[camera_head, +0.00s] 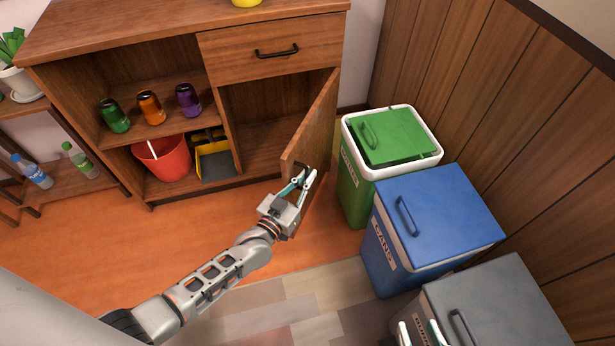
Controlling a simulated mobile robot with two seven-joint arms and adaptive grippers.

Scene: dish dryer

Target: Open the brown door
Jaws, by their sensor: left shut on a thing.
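The brown door (316,122) is the wooden door of the cabinet's right compartment. It is swung outward, hinged at the right side, and the compartment (262,125) behind it shows. My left gripper (302,178) is at the door's free edge, shut on its handle (299,167); the fingers hide most of the handle. My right gripper (420,334) shows only in part at the bottom edge, in front of the grey bin. Its two fingers are apart with nothing seen between them.
A green bin (395,135), a blue bin (440,215) and a grey bin (500,305) stand right of the door, the green one closest. The left shelves hold small jars (150,107), a red bucket (162,158) and a dustpan (215,163). The floor before the cabinet is clear.

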